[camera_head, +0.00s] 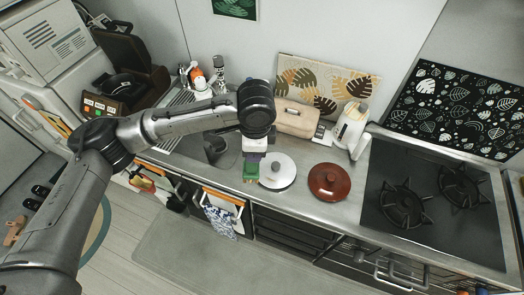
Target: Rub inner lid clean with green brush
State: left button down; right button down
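A green block-shaped thing (250,173), which looks like the green brush, is at the counter's front edge, directly below my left gripper (253,152). A purple part shows between them. The wrist hides the fingers, so I cannot tell whether they are closed on it. A round white lid (284,177) with a central knob lies just right of the green thing, touching or very close to it. A round red-brown lid (338,188) with a knob lies farther right. I cannot tell which is the inner lid. My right gripper is out of view.
A beige toaster-like box (296,118) and a cream kettle (351,126) stand behind the lids. A black hob (430,208) is at the right. An orange-topped bottle (199,82) stands at the back left.

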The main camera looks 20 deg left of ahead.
pick_arm(q)
jog(key=w+f+m+h+p, duration=0.1)
jog(key=w+f+m+p, duration=0.1)
jog(key=f+m, duration=0.4)
jog(key=w+f+m+t+h+p, duration=0.1)
jog(key=w+f+m, duration=0.3)
jog(key=m, duration=1.1)
notch_tip(320, 180, down, 2)
jog(key=shift+w+a+f+m+t+p, duration=0.1)
jog(key=shift+w+a+m+t+p, duration=0.25)
jog(key=shift+p, duration=0.45)
jog(key=shift+d, duration=0.1)
